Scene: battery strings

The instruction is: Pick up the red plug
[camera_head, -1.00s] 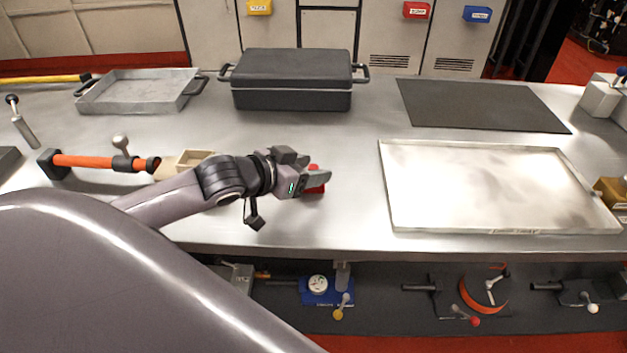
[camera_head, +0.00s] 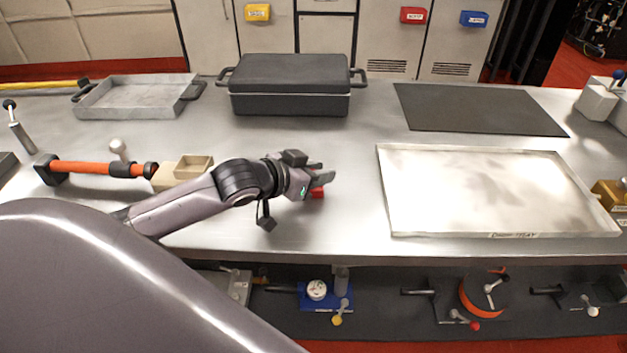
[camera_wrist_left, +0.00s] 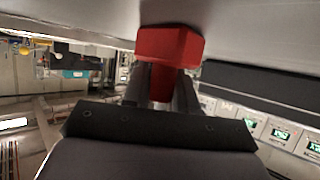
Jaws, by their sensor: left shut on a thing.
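The red plug (camera_head: 317,193) is a small red block at my left gripper, left of the pale tray. It also shows close up in the left wrist view (camera_wrist_left: 168,46), with its narrower part between the two dark fingers. My left gripper (camera_head: 322,174) is shut on the plug. The fingers hide part of it, and I cannot tell whether it touches the steel bench top. My right gripper is not in view.
A shallow pale tray (camera_head: 384,194) lies to the right on the bench. A black mat (camera_head: 480,108) and a dark lidded case (camera_head: 290,85) are behind. An orange-handled tool (camera_head: 92,168) and a beige box (camera_head: 165,178) lie left. Bench between gripper and case is clear.

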